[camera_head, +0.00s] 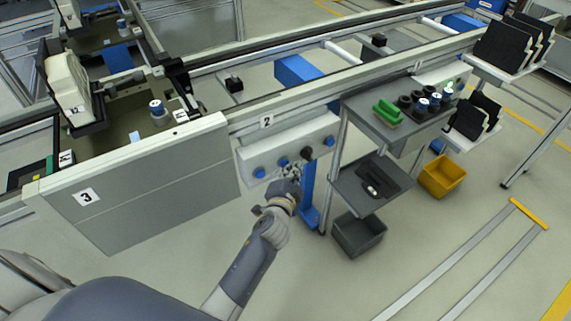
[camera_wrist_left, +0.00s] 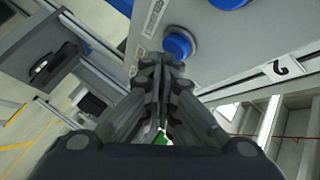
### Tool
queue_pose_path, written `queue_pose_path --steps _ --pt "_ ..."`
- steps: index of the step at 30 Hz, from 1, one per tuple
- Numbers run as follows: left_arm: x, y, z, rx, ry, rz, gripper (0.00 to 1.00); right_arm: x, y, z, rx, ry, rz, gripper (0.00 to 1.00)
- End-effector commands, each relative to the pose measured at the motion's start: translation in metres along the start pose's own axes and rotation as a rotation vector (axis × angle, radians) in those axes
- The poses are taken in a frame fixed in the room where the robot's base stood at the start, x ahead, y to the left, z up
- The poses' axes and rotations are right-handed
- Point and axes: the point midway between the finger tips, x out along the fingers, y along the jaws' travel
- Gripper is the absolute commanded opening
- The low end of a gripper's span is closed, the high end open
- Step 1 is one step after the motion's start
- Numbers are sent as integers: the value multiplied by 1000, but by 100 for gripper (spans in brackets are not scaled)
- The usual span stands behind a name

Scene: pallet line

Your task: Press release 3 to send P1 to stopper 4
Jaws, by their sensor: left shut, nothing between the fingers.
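A pale button panel (camera_head: 290,142) hangs on the line below the label 2 plate (camera_head: 267,121). It carries a row of blue buttons, including a left one (camera_head: 258,172) and a right one (camera_head: 329,141). I cannot read which is release 3. My left gripper (camera_head: 296,172) is shut and empty in front of the panel. In the left wrist view, its fingertips (camera_wrist_left: 160,64) are close to a blue button (camera_wrist_left: 178,44); contact cannot be told. A second blue button (camera_wrist_left: 229,3) is at the top edge. No P1 mark is readable. My right gripper is not in view.
A grey panel with a label 3 plate (camera_head: 86,197) stands left, below a carrier holding a pale part (camera_head: 68,85). A shelf cart (camera_head: 385,122) with a green block (camera_head: 388,112) and a yellow bin (camera_head: 442,176) stand right. The floor in front is clear.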

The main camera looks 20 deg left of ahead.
Motion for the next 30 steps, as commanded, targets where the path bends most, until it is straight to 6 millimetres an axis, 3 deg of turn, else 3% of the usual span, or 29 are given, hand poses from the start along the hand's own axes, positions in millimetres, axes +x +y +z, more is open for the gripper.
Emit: queue_pose_path --steps 30 --pt "7 -5 6 1 -1 -1 0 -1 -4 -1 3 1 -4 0"
